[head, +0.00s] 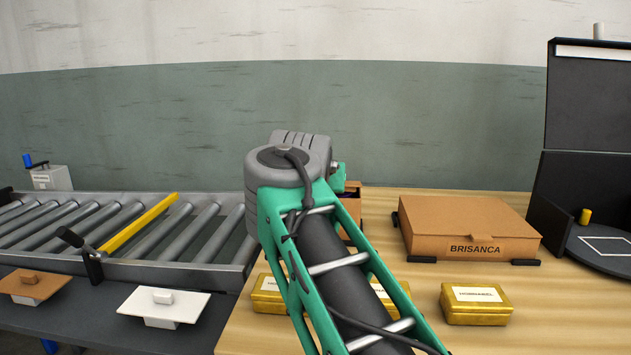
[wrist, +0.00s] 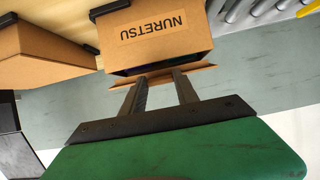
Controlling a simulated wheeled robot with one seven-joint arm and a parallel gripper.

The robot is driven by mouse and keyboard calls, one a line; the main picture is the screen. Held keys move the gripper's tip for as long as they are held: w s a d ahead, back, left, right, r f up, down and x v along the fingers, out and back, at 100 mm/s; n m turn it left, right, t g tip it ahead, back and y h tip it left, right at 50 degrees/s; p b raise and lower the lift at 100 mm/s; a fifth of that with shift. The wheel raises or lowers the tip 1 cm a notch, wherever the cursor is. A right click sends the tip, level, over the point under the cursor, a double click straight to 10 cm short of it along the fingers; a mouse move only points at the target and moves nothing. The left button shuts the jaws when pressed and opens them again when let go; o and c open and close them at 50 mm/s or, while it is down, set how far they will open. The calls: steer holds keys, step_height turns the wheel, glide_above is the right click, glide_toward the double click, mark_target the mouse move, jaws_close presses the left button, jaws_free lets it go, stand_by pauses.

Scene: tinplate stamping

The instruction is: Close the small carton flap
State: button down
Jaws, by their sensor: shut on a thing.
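The small carton, marked NURETSU, fills the upper middle of the wrist view (wrist: 190,42), where its lettering appears upside down. In the head view only a brown part of it (head: 353,203) shows behind my arm. Its flap (wrist: 203,73) is a thin brown strip along the carton's near edge in the wrist view, standing out from the box. My gripper (wrist: 160,78) has its two dark fingers at this strip and is shut on it. The fingertips are partly hidden at the flap. In the head view my arm hides the gripper.
A larger closed carton marked BRISANCA (head: 465,228) lies to the right on the wooden table (head: 400,195). Gold tins (head: 476,304) stand in front. A roller conveyor (head: 120,235) with a yellow bar is left. A black open case (head: 590,200) stands at far right.

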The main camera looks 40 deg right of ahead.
steer(key=shift+s+a+f+b, duration=0.1)
steer(key=shift+f+b, duration=0.45)
steer(key=shift+f, duration=0.75)
steer(key=shift+s+a+f+b, duration=0.1)
steer(key=shift+f+b, duration=0.4)
steer(key=shift+f, duration=0.8)
steer(key=c, duration=1.4)
jaws_free()
steer(key=shift+o, duration=0.8)
steer(key=shift+w+d+f, duration=0.1)
steer(key=shift+w+f, duration=0.05)
steer(key=o, duration=0.3)
steer(key=shift+r, duration=0.4)
steer(key=shift+r, duration=0.15)
